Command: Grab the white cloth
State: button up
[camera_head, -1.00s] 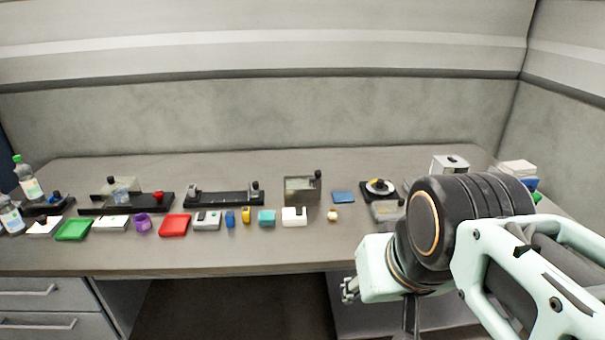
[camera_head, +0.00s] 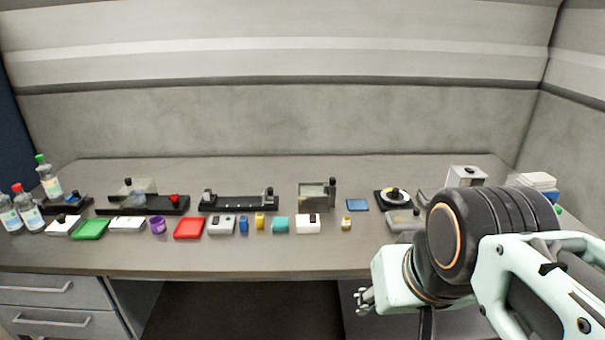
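A small white folded stack (camera_head: 538,181) lies at the far right back of the table, partly behind my arm. It looks like folded white cloth, but it is too small to be sure. My arm reaches in from the lower right, and my gripper (camera_head: 366,299) shows only in part at the lower left of the pale green wrist, in front of the table's front edge. It is well apart from the stack, to its left and nearer to me. Its fingers are too small and hidden to read, and I see nothing held.
A long grey table (camera_head: 300,258) carries a row of small items: a green tray (camera_head: 90,229), a red tray (camera_head: 188,228), a purple cup (camera_head: 158,225) and a blue flat piece (camera_head: 357,205). Bottles (camera_head: 48,177) stand at the left. A metal box (camera_head: 465,176) stands near the stack.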

aim_at(536, 180)
jog(key=z, duration=1.4)
jog(key=i+l+u, duration=0.4)
jog(key=i+l, duration=0.3)
jog(key=i, duration=0.35)
jog(key=i+l+u, duration=0.4)
jog(key=i+l, duration=0.5)
jog(key=i+l+u, duration=0.1)
jog(key=l+u, duration=0.3)
jog(key=l, duration=0.2)
